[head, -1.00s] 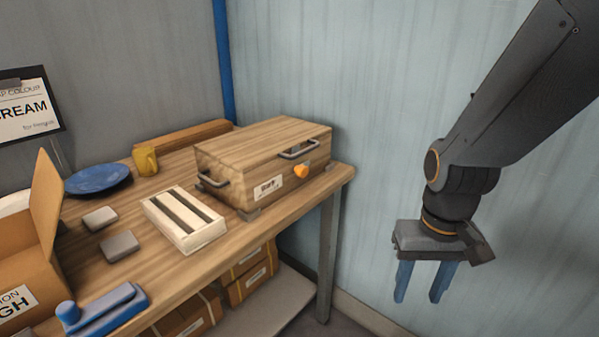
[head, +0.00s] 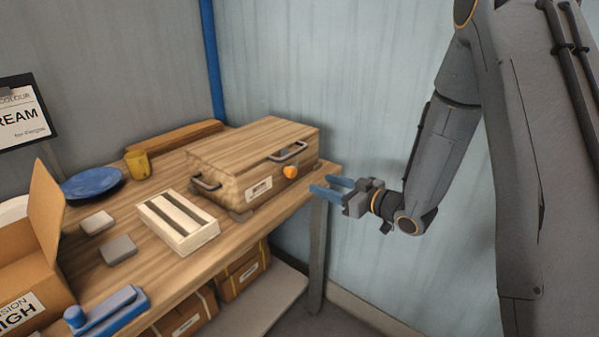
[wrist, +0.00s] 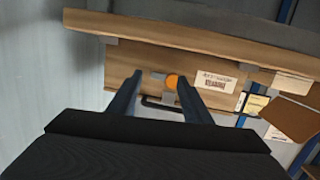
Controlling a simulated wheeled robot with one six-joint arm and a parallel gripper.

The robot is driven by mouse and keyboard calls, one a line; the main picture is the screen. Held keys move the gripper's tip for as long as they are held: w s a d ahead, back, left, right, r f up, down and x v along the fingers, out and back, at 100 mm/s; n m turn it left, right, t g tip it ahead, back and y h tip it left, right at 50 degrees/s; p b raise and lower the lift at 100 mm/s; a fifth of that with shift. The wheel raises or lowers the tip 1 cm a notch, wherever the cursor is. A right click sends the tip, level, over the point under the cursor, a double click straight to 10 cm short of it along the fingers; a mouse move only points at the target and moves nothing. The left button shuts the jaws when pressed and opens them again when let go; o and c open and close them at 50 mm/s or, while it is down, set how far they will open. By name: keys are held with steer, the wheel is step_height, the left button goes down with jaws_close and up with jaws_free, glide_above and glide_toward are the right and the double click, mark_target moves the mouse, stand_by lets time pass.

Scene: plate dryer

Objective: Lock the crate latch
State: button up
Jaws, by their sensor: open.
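The wooden crate (head: 235,160) stands at the right end of the workbench, its lid down. Its latch has an orange knob (head: 290,172) on the front, below a dark metal handle (head: 288,151). My gripper (head: 326,190) is open and empty, just right of the crate, with its blue fingers pointing toward the front. In the wrist view the orange knob (wrist: 172,82) shows between the two fingertips (wrist: 160,76), apart from both. A grey latch piece (wrist: 168,98) sits beside the knob, partly over the handle (wrist: 160,104). I cannot tell how far the fingertips are from the knob.
An open cardboard box (head: 35,245) is at left. The floor right of the bench is clear.

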mark_target(294, 173)
steer(key=w+a+y, duration=0.1)
steer(key=a, duration=0.1)
steer(key=w+a+r+p, duration=0.1)
steer(key=a, duration=0.2)
steer(key=w+a+y+p, duration=0.1)
steer(key=a, duration=0.1)
steer(key=shift+a+r+n+y, duration=0.3)
steer(key=shift+a+n, duration=0.05)
steer(key=shift+n, duration=0.05)
steer(key=c, duration=1)
